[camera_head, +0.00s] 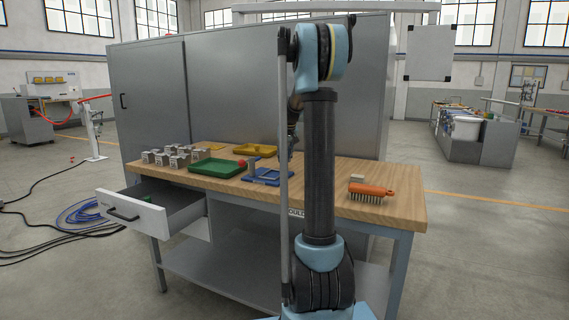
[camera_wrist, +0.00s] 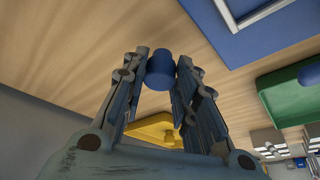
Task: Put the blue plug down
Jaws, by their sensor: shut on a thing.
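The blue plug (camera_wrist: 159,70) is a small blue cylinder. In the wrist view it sits between the fingertips of my gripper (camera_wrist: 161,75), which is shut on it. The wooden bench top (camera_wrist: 120,25) shows behind the plug; I cannot tell whether the plug touches it. In the head view my arm hides the plug, and my gripper (camera_head: 292,130) is mostly hidden behind the arm, over the bench.
Several grey blocks (camera_head: 165,158) stand at the left. An orange brush (camera_head: 371,190) lies at the right. A drawer (camera_head: 140,217) is open at the left front.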

